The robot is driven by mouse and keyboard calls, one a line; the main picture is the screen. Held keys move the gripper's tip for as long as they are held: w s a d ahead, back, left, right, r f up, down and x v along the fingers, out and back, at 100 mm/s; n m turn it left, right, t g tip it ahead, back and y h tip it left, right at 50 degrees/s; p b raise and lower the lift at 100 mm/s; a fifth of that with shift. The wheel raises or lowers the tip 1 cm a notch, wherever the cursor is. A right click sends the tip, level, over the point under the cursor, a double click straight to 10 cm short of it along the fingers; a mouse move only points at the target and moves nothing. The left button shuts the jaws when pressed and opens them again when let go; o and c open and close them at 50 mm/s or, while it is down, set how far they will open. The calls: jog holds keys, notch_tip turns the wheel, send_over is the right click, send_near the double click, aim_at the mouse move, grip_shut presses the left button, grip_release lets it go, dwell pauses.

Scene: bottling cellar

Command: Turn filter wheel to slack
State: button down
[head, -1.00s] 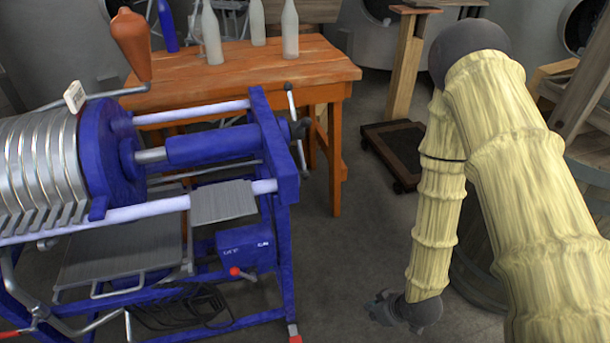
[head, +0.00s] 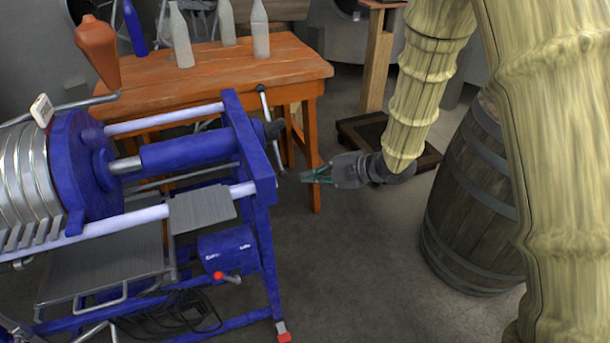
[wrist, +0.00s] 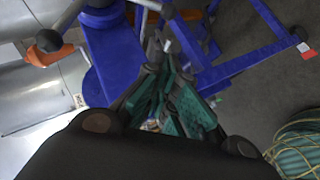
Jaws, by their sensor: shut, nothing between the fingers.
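The plate filter stands at the left of the head view, with a blue frame (head: 250,165), silver plates and a blue pressing cylinder (head: 188,150). Its wheel is a thin grey hand bar (head: 269,125) on a dark hub (head: 274,129) at the frame's right end. The bar runs steeply, slanting down to the right. My gripper (head: 305,177) points left, just right of the bar's lower end; I cannot tell whether they touch. In the wrist view my gripper's green-padded fingers (wrist: 160,100) are together, with the blue frame (wrist: 115,50) beyond. Nothing is seen held.
A wooden table (head: 215,75) with several bottles stands behind the filter. A barrel (head: 478,200) stands at the right, beside my arm. A low dark platform (head: 425,160) lies behind my gripper. Grey floor (head: 350,265) is open in front.

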jog(key=w+d+f+p+x, duration=0.1)
jog(key=w+p+x, duration=0.1)
jog(key=x, duration=0.9)
jog(key=shift+d+f, duration=0.15)
jog(key=shift+f, duration=0.05)
jog(key=shift+w+d+f, duration=0.1)
jog(key=shift+w, duration=0.05)
